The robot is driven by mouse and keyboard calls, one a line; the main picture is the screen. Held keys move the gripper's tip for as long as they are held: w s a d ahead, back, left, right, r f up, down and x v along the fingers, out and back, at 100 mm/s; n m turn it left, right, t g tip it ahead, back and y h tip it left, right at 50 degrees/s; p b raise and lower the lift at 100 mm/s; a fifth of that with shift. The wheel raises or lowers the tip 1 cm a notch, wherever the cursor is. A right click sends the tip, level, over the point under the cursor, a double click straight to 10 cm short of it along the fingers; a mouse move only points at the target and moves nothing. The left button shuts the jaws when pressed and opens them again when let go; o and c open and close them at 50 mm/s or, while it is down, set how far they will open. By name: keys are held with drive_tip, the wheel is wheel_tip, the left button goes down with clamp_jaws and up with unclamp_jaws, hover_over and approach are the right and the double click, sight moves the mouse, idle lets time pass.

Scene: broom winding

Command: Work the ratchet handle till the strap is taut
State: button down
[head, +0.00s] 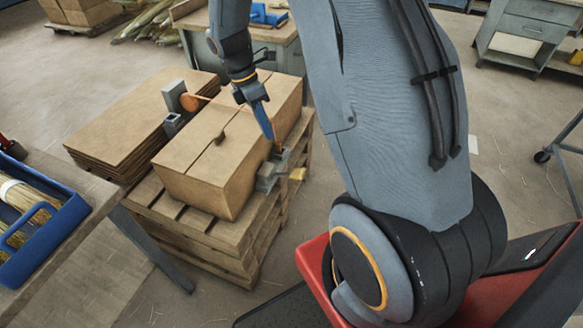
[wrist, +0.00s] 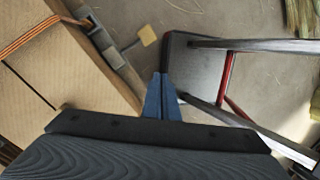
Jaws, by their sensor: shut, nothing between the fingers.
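The ratchet (wrist: 106,46) is a grey metal body at the box's edge in the wrist view, and it also shows at the box's right side in the head view (head: 268,178). Its handle ends in a yellow grip (wrist: 148,36), which sticks out from the box (head: 298,174). An orange strap (wrist: 45,33) runs over the cardboard box (head: 205,152) to the ratchet; I cannot tell how tight it is. My gripper (head: 270,133) has blue fingers, shut and empty. In the wrist view its tips (wrist: 161,78) are apart from the yellow grip, below it in the picture.
The box stands on a wooden pallet (head: 195,225) beside stacked cardboard sheets (head: 130,110). A grey device with an orange disc (head: 189,102) is at the box's far side. A table with a blue tray (head: 45,235) is at left.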

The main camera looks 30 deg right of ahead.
sight(297, 173)
drive_tip(key=w+d+f+n+g+h, duration=0.1)
drive_tip(key=w+d+f+n, duration=0.3)
drive_tip(key=f+n, duration=0.3)
drive_tip(key=shift+w+f+n+g+b, duration=0.2)
drive_tip(key=shift+w+n+g+b, duration=0.1)
drive_tip(key=shift+w+n+b, duration=0.2)
drive_tip(key=shift+s+f, duration=0.1)
drive_tip(key=p+x, duration=0.3)
drive_tip(key=x, duration=1)
drive_tip(key=shift+s+d+f+p, duration=0.1)
drive_tip(key=shift+d+f+p, duration=0.2)
drive_tip(key=shift+p, duration=0.1)
